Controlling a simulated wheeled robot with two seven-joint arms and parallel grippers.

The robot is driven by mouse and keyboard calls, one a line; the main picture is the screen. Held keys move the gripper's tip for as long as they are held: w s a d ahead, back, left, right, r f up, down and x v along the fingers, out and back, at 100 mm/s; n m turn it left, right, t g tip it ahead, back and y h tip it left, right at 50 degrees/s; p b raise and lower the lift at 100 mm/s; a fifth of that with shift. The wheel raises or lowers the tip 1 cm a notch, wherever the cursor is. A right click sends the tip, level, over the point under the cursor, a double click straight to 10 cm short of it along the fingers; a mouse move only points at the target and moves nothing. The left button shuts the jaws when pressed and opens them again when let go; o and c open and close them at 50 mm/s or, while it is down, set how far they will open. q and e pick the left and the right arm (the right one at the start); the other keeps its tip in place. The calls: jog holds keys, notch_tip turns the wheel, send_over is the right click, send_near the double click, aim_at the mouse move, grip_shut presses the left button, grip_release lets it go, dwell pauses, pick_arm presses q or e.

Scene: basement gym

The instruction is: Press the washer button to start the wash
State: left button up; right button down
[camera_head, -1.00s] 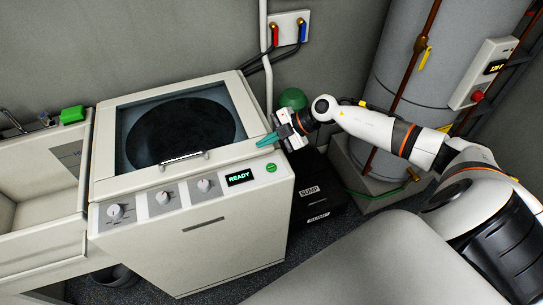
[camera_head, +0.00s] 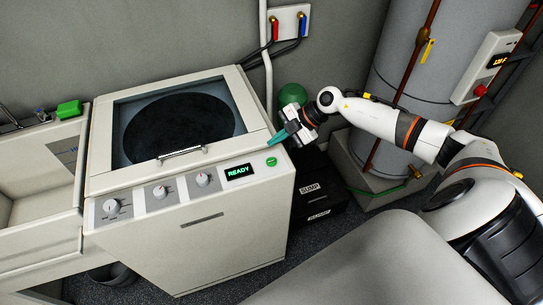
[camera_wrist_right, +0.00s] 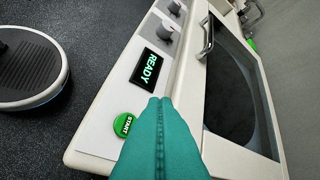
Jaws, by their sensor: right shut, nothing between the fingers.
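The white washer (camera_head: 203,228) has a dark-windowed lid on top, which is closed. Its front panel has a display (camera_head: 240,172) reading READY and a round green button (camera_head: 271,161) at the right end. In the right wrist view the green button (camera_wrist_right: 124,124) is labelled START, and the display (camera_wrist_right: 147,66) is beside it. My right gripper (camera_head: 272,143) is shut and empty. Its teal fingertips are just above and behind the button at the washer's right edge. In the wrist view the shut fingertips (camera_wrist_right: 160,101) appear right next to the button; contact cannot be told. My left gripper is out of view.
A sink (camera_head: 40,190) with a green sponge (camera_head: 69,109) stands left of the washer. A black SUMP box (camera_head: 314,191) and a grey tank (camera_head: 400,75) are on the right. Three knobs (camera_head: 159,192) line the washer panel. Open floor lies in front.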

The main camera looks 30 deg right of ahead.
jog(key=b, duration=0.3)
send_over(276, 161)
notch_tip(276, 161, down, 4)
jog(key=shift+s+f, duration=0.1)
jog(key=shift+f, duration=0.15)
jog(key=shift+f+b, duration=0.55)
jog(key=shift+f, duration=0.25)
jog(key=shift+f, duration=0.15)
dwell(0.8)
jog(key=shift+f, duration=0.3)
jog(key=shift+f, duration=0.4)
dwell(0.6)
jog(key=shift+r, duration=0.1)
jog(key=shift+r+p, duration=0.7)
jog(key=shift+p, duration=0.15)
